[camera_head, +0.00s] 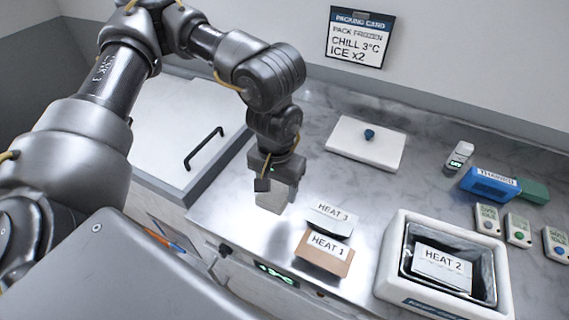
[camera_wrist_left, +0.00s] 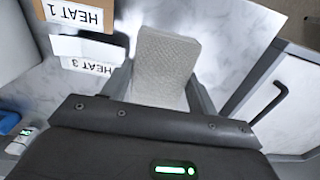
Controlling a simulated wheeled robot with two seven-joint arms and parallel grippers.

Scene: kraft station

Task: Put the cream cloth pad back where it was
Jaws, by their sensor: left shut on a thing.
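My left gripper (camera_head: 275,180) points down over the counter, left of the cards marked HEAT 3 and HEAT 1. It is shut on the cream cloth pad (camera_head: 272,200). In the left wrist view the pad (camera_wrist_left: 163,62) is a pale, textured slab between the two fingers, its far end sticking out past them. I cannot tell whether its lower edge touches the counter. My right gripper is not in view.
The HEAT 3 card (camera_head: 329,221) and HEAT 1 card (camera_head: 322,259) lie close to the right. A white box (camera_head: 391,262) holds a dark liner and a HEAT 2 card (camera_head: 441,266). A white lid (camera_head: 365,147) lies behind. A handled hatch (camera_head: 175,125) is left.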

